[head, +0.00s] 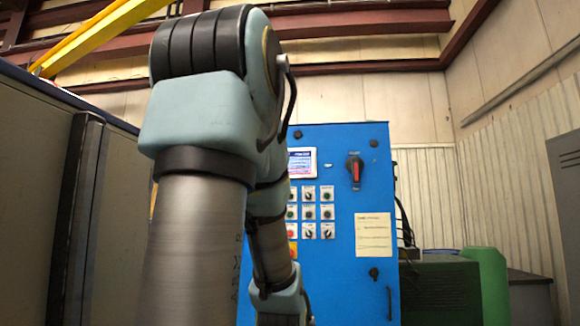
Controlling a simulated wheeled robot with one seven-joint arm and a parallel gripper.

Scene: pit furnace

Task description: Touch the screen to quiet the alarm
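The screen (302,162) is a small lit display with a white frame, high on a blue control cabinet (340,215). Its left part is hidden behind my arm. The visible part shows blue and pinkish areas, but the text is too small to read. My arm fills the left middle of the head view and reaches down and forward in front of the cabinet's left side. Its far end is low in the picture, below the screen. The gripper's fingers do not show.
Below the screen are rows of buttons and switches (310,212). A red and black rotary handle (355,170) sticks out to the right. A paper label (373,234) is below it. A green canister (490,285) stands at the right, and a grey panel (30,190) is at the left.

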